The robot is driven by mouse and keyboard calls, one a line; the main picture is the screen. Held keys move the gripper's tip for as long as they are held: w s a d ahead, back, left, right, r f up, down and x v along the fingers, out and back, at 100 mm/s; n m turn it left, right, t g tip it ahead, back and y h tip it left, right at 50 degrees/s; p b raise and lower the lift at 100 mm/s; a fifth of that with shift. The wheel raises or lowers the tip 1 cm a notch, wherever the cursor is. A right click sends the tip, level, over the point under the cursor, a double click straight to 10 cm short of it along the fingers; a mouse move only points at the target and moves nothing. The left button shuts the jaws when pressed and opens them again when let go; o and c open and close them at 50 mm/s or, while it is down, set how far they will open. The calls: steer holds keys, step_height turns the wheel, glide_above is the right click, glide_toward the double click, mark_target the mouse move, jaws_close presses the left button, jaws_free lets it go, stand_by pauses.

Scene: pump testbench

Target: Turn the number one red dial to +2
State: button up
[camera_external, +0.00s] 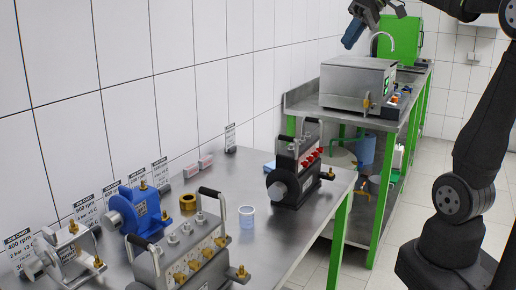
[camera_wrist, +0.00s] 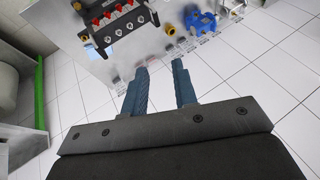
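The red dials (camera_external: 311,158) sit in a row on a dark pump unit (camera_external: 285,185) at the far end of the near steel table. In the wrist view the red dials (camera_wrist: 115,14) show at the top left on the same pump unit (camera_wrist: 100,32). I cannot read any dial numbers or scale marks. My gripper (camera_external: 352,34) is high above the table, at the top of the external view, well apart from the pump. In the wrist view my gripper (camera_wrist: 160,72) has two blue fingers with a clear gap and nothing between them.
A blue pump (camera_external: 138,211) and a silver pump with brass dials (camera_external: 190,262) stand on the near table (camera_external: 275,240). A clear beaker (camera_external: 247,217) and a brass ring (camera_external: 187,202) stand between. A steel box (camera_external: 357,82) sits on the back bench.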

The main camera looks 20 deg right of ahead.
step_height(320, 180, up, 10)
steer(key=t+h, duration=0.3)
glide_above(305, 164)
steer(key=s+d, duration=0.4)
steer(key=d, duration=0.4)
step_height(305, 164, down, 26)
steer(key=f, duration=0.1)
steer(key=a+x, duration=0.1)
steer(key=x, duration=1.6)
steer(key=shift+s, duration=0.15)
steer(key=shift+r, duration=0.15)
jaws_close()
